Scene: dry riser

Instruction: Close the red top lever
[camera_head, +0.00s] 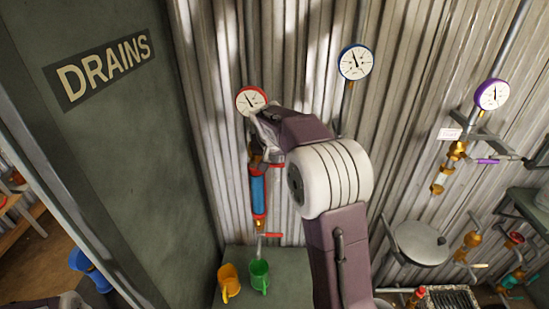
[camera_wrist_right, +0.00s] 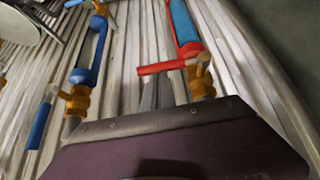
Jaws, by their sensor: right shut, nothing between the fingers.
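The red top lever (camera_wrist_right: 163,68) sits on a brass valve (camera_wrist_right: 201,78) in the right wrist view and lies roughly crosswise to its pipe. In the head view a short part of the red top lever (camera_head: 278,165) shows beside the riser, below the red-rimmed gauge (camera_head: 251,100). My right gripper (camera_head: 258,122) is shut and empty, just below that gauge. Its fingers (camera_wrist_right: 158,92) show close to the lever in the wrist view; I cannot tell whether they touch it. My gripper and arm partly hide the upper valve in the head view. My left gripper is not visible.
Below the valve is a blue cylinder with red ends (camera_head: 258,190), then a lower red lever (camera_head: 270,235). A neighbouring riser has a blue lever (camera_wrist_right: 40,126). Yellow (camera_head: 228,280) and green (camera_head: 259,275) mugs stand below. The DRAINS panel (camera_head: 130,130) borders the left.

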